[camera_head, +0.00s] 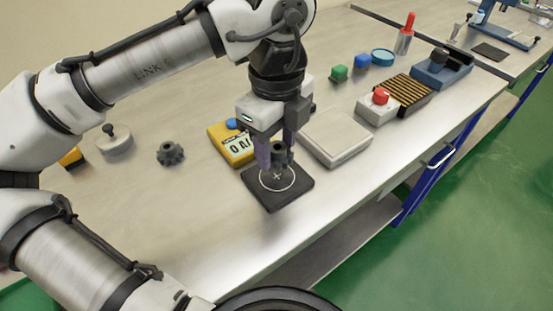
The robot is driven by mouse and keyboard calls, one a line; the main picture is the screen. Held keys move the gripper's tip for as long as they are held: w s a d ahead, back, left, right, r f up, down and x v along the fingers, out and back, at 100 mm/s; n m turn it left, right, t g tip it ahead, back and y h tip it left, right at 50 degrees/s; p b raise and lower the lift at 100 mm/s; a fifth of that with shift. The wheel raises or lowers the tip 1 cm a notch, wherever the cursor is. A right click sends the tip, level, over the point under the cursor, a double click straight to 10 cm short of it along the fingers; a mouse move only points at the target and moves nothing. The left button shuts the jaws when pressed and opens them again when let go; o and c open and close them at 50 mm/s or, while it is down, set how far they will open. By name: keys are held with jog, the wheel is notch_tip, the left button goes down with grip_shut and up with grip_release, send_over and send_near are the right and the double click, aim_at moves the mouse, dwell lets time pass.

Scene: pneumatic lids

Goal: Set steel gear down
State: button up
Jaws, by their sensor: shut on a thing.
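A second dark gear (170,153) lies on the steel bench top to the left, apart from the gripper.
A yellow meter (236,149) stands just behind the pad, and a pale flat plate (336,137) is to its right. A red-button box (378,106) and a slotted block (404,94) stand farther right. The bench (215,235) is clear in front.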

aim_at(276, 162)
jog(key=shift+f, duration=2.1)
jog(key=shift+f, duration=0.1)
jog(key=o, duration=1.1)
jog(key=shift+o, duration=0.2)
notch_tip(276, 162, up, 12)
jog(key=shift+r, duration=0.15)
